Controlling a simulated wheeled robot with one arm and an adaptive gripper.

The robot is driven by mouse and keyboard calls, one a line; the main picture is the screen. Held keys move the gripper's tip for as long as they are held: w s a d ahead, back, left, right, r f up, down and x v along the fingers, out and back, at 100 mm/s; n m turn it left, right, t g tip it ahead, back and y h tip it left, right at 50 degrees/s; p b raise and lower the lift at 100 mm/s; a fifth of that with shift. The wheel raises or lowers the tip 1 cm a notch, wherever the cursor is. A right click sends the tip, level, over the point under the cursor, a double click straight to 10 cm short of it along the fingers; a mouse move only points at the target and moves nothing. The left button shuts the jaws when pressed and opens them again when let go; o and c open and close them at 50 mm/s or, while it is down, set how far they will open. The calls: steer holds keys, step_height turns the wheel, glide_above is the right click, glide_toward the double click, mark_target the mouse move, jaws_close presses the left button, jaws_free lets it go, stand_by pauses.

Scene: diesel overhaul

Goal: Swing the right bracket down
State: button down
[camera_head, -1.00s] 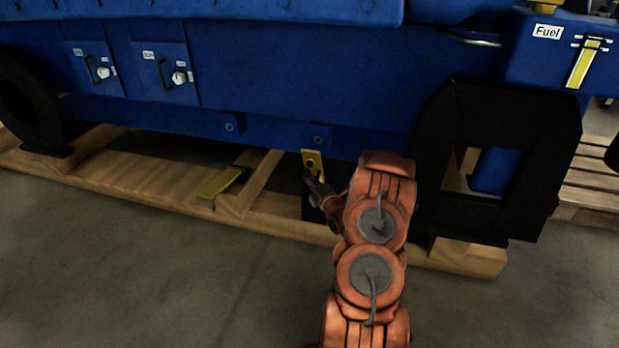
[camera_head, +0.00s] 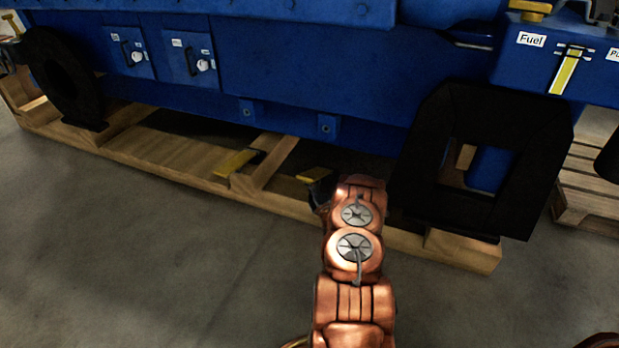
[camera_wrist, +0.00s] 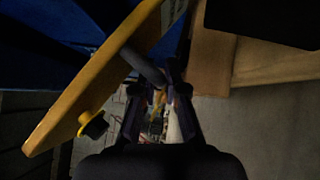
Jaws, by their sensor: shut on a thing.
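The right bracket (camera_head: 315,176) is a yellow plate under the blue frame, beside my arm. In the head view it sticks out towards me, flat or nearly so. In the wrist view the yellow bracket (camera_wrist: 85,90) runs diagonally, with a black knob (camera_wrist: 95,125) near its lower end. A grey rod (camera_wrist: 143,66) comes off the bracket to my gripper (camera_wrist: 158,92), whose fingers are shut on it. In the head view my gripper (camera_head: 320,195) is dark and mostly hidden by my arm. The other yellow bracket (camera_head: 237,162) lies out over the pallet at left.
The wooden pallet (camera_head: 180,172) runs below the blue engine frame (camera_head: 310,65). A thick black block with an opening (camera_head: 410,175) stands close to the right of my arm. Bare grey floor (camera_head: 130,250) is free at front left.

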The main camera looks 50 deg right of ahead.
steer(key=shift+s+f+p, duration=0.2)
steer(key=shift+f+p, duration=0.65)
steer(key=shift+f, duration=0.05)
steer(key=c, duration=1.3)
jaws_free()
steer(key=shift+o, duration=0.5)
steer(key=shift+w, duration=0.1)
steer(key=v, duration=1.2)
